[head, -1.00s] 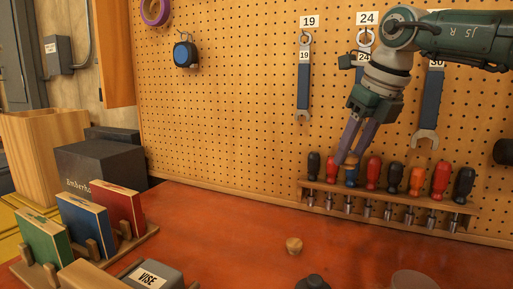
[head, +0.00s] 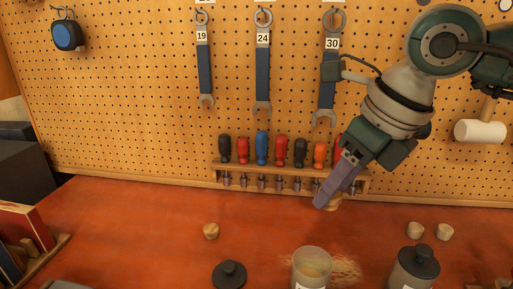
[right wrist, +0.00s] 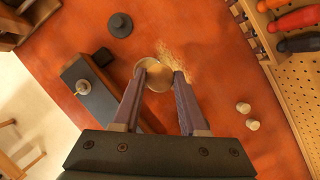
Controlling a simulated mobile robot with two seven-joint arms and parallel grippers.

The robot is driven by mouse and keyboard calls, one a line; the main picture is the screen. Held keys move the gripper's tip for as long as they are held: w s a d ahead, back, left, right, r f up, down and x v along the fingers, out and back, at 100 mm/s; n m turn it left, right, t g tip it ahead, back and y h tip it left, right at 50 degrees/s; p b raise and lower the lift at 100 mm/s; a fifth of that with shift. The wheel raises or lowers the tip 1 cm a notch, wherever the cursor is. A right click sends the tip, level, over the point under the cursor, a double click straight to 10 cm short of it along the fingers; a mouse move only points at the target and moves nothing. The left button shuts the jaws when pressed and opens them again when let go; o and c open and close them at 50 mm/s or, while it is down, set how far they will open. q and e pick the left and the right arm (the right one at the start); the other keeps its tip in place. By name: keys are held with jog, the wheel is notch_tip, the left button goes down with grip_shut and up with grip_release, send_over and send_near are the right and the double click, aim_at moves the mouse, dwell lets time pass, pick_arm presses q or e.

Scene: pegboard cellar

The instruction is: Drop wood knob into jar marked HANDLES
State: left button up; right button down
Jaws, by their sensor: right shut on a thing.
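My right gripper (head: 323,203) is in front of the pegboard, fingers pointing down, above the back of the red bench. It is shut on a tan wood knob (head: 333,204), mostly hidden behind the fingers; the knob also shows between the fingertips in the right wrist view (right wrist: 158,79). An open glass jar (head: 311,264) stands below and nearer to me, with something tan inside. Its label is cut off and unreadable. A grey jar with a black lid (head: 415,265) stands to its right, its label also cut off. My left gripper is out of view.
A loose black lid (head: 229,274) lies left of the open jar. A loose wood knob (head: 210,231) is behind it, and two pale knobs (head: 415,230) (head: 445,232) lie at right. Shavings (head: 346,268) lie beside the jar. A screwdriver rack (head: 290,180) lines the pegboard.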

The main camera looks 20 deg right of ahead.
notch_tip(320, 180, down, 6)
jog(key=b, duration=0.4)
jog(key=shift+s, duration=0.1)
jog(key=shift+c, duration=1.8)
grip_release()
jog(key=b+v, duration=0.1)
jog(key=v, duration=0.9)
jog(key=shift+a, duration=0.1)
